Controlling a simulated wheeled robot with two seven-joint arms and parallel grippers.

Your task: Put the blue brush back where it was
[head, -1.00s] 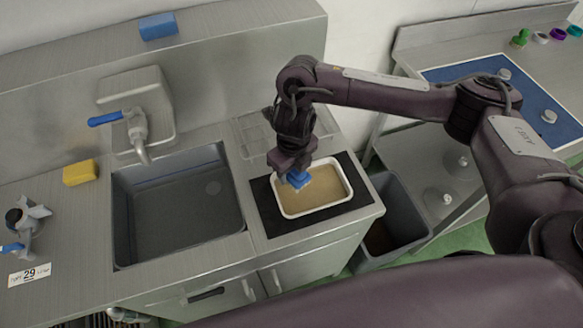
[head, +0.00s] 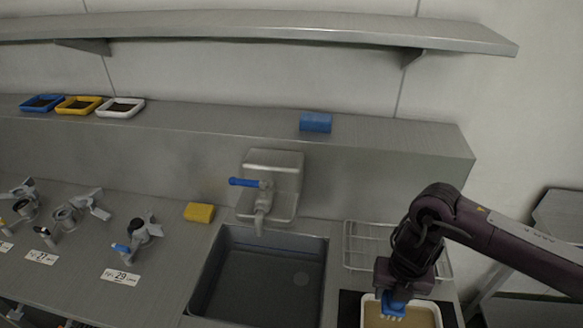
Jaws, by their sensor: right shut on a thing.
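The blue brush (head: 393,306) is in my right gripper (head: 393,290), which is shut on it. The brush points down, at the white tray (head: 436,311) of tan liquid or paste at the lower right; I cannot tell whether it touches the contents. The gripper partly hides the brush, and the tray's near side is cut off by the picture's edge. My left gripper is not in view.
A sink (head: 262,275) lies left of the tray, with a blue-handled tap (head: 262,196) behind it. A wire rack (head: 367,246) stands behind the tray. A yellow sponge (head: 199,212) is on the counter; a blue block (head: 316,122) and small trays (head: 78,105) are on the ledge.

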